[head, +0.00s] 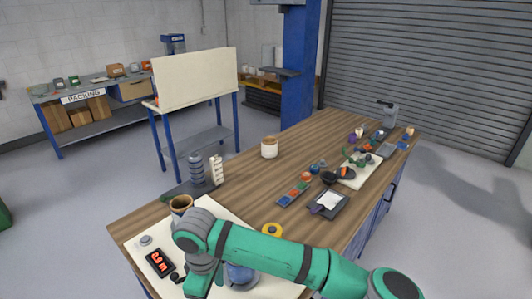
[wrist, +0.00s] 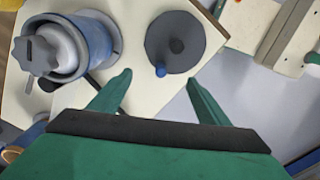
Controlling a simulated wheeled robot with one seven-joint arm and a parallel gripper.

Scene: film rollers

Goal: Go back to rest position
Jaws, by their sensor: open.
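My green gripper shows in the wrist view (wrist: 160,77) with its two fingers apart and nothing between them. In the head view my green arm crosses the front of the table, and the fingers are hard to make out. Beyond the fingertips lies a dark grey disc (wrist: 168,32) with a centre knob and a small blue peg. To its left stands a blue round tank (wrist: 100,40) with a grey star-shaped knob (wrist: 36,52) on top. In the head view the blue tank (head: 240,276) is partly hidden behind my arm.
A blue post (head: 299,65) rises behind the table.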

